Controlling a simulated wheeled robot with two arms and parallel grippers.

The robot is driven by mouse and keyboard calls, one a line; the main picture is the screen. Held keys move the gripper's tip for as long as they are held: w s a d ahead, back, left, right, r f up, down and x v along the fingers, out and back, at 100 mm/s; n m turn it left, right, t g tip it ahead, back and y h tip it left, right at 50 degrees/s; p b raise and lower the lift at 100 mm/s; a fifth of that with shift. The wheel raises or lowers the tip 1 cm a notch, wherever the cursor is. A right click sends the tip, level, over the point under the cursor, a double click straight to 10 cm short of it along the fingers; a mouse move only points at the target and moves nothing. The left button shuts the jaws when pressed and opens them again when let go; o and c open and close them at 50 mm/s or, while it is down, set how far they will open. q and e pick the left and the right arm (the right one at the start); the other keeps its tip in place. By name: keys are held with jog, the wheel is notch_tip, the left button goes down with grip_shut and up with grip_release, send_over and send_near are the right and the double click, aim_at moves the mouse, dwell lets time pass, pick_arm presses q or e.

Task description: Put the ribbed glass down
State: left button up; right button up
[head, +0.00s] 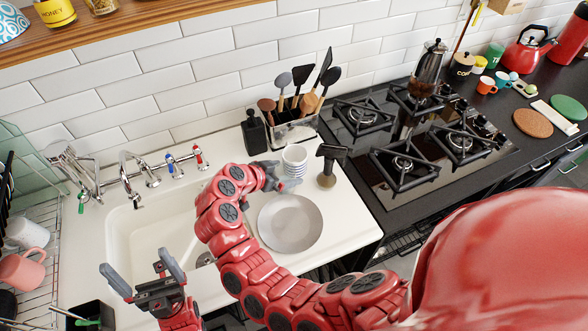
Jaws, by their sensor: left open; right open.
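The ribbed glass (294,158), a pale cup with bluish bands low down, stands upright on the white counter (349,223) behind the grey plate. My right gripper (280,180) is open at the glass's front left; its fingers partly overlap the glass's lower part, and I cannot tell whether they touch it. My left gripper (138,264) is open and empty over the front of the sink, well away from the glass.
The grey plate (290,223) lies in front of the glass. A dark-headed tool (327,174) stands to its right, a utensil holder (293,132) and black bottle (254,133) behind. The sink (140,222) is left, the gas hob (425,150) right.

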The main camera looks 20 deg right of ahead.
jog(key=shift+w+d+f, duration=0.15)
jog(key=shift+d+f, duration=0.1)
jog(key=shift+d, duration=0.05)
jog(key=shift+s+a+r, duration=0.25)
jog(key=shift+s+a, duration=0.05)
jog(key=shift+w+d+f, duration=0.1)
jog(key=shift+d+f, duration=0.05)
jog(key=c, duration=1.5)
